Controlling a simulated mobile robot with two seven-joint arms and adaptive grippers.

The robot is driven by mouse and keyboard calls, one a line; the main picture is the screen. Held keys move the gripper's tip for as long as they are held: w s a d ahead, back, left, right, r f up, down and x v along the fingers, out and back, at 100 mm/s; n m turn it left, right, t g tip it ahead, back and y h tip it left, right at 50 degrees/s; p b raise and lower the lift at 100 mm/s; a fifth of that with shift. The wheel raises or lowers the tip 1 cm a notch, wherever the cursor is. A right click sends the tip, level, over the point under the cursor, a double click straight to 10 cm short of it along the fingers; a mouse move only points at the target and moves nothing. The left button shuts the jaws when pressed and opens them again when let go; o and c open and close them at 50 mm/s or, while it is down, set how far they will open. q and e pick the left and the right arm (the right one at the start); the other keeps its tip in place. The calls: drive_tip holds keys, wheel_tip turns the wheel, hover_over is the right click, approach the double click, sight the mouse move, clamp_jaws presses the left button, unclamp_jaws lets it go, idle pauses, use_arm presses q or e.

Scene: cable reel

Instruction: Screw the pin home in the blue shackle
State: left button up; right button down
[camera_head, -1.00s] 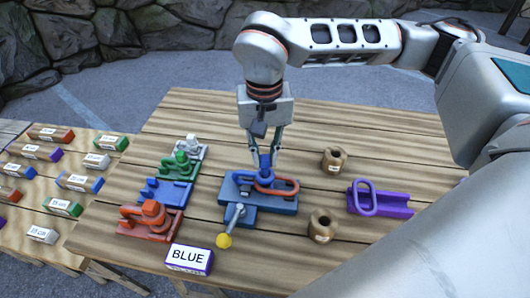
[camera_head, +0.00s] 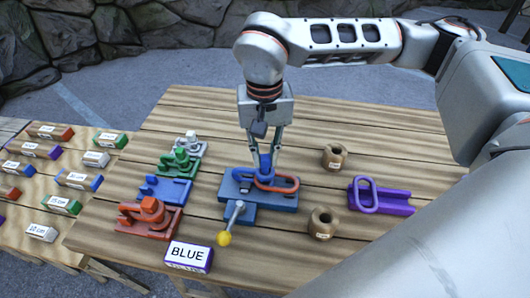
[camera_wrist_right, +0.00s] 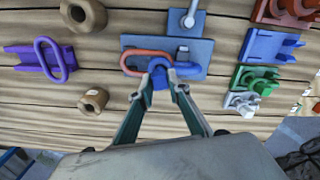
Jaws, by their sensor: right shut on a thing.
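My right gripper (camera_head: 265,160) points down at the middle of the table. It is shut on a small upright blue piece (camera_head: 265,161), which looks like the head of the pin; the fingers hide part of it. The blue shackle (camera_wrist_right: 186,71) lies under the fingertips on a flat blue fixture (camera_head: 233,187). An orange-red link (camera_head: 285,184) joins there and reaches to the right; it also shows in the right wrist view (camera_wrist_right: 140,57). How far the pin sits in the shackle cannot be told. My left gripper is not in view.
A lever with a yellow knob (camera_head: 224,239) stands at the fixture's front. Red (camera_head: 150,218), blue (camera_head: 166,190) and green (camera_head: 180,163) holders stand left. Brown rings (camera_head: 334,157) and a purple holder with a link (camera_head: 381,197) stand right. A "BLUE" block (camera_head: 189,257) is in front.

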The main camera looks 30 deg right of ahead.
drive_tip(key=shift+f+b, duration=0.35)
drive_tip(key=shift+f, duration=0.25)
idle(0.5)
drive_tip(key=c, duration=2.6)
unclamp_jaws()
clamp_jaws()
